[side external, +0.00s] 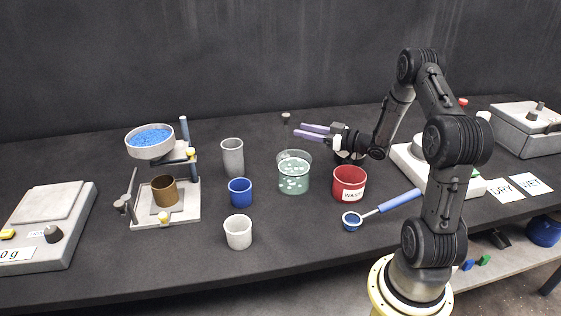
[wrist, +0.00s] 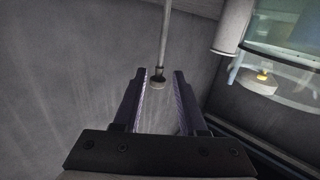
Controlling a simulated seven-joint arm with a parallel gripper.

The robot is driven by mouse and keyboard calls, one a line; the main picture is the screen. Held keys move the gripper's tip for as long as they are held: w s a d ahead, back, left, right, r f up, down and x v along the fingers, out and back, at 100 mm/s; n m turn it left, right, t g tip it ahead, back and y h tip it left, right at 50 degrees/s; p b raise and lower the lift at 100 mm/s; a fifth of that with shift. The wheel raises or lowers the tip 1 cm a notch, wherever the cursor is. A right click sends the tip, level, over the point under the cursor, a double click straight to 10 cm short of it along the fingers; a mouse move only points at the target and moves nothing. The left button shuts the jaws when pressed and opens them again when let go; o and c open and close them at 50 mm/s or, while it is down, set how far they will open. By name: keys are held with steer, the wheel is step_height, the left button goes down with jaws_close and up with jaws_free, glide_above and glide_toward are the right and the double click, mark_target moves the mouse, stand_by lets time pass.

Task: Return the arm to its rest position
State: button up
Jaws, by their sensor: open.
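My gripper (side external: 300,131) is open, with two purple fingers pointing left above the rear of the table. In the side view it appears behind and above a glass beaker of pale green liquid with white pieces (side external: 293,178). My arm is bent, with its elbow high on the right. In the wrist view the two fingers (wrist: 160,75) stand apart. A thin rod with a round end (wrist: 157,81) shows between and beyond them; I see nothing gripped.
The table carries a sieve stand with a pan of blue powder (side external: 150,143), a grey cylinder (side external: 232,157), a blue cup (side external: 240,191), a white cup (side external: 238,232), a red waste cup (side external: 349,184) and a blue-handled scoop (side external: 398,202). A scale (side external: 48,228) stands left.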

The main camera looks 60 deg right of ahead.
steer(key=s+a+r+m+g+h, duration=0.1)
steer(key=s+a+r+g+h, duration=0.35)
steer(key=a+r+g, duration=0.55)
steer(key=s+a+g+y, duration=0.1)
steer(key=s+a+y, duration=0.2)
steer(key=s+a, duration=1.5)
steer(key=shift+s+a+r+g, duration=0.15)
steer(key=shift+s+r+g, duration=0.2)
steer(key=shift+s, duration=0.65)
